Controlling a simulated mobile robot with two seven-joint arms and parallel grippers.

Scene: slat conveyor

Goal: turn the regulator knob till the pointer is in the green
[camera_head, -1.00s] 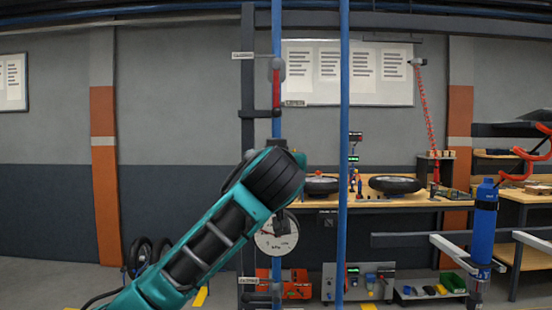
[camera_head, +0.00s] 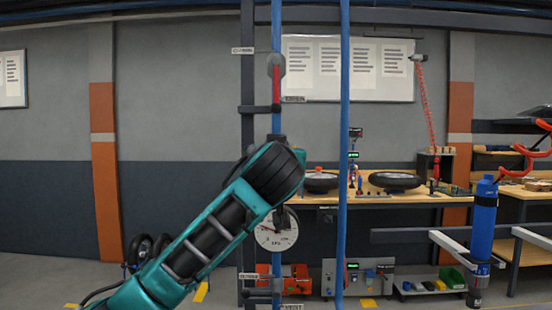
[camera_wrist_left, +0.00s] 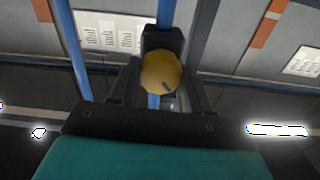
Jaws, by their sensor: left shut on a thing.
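The regulator knob (camera_wrist_left: 159,72) is a round yellow cap with a small dark mark, seen in the left wrist view. My left gripper (camera_wrist_left: 160,88) is shut on it, with a dark finger on either side. In the head view my teal and black left arm comes in from the lower left, and its wrist hides the knob. The pressure gauge (camera_head: 268,238) is a round white dial marked kPa, just below that wrist. A dark part covers the dial's upper middle. I cannot make out the pointer's reading or a green band. My right gripper is not in view.
A blue vertical pipe (camera_head: 343,150) stands right of the gauge. A red-handled valve (camera_head: 276,85) is on the pipe above my wrist. A workbench (camera_head: 420,201) with wheels stands behind. A blue cylinder (camera_head: 482,235) is at right. The floor at left is mostly clear.

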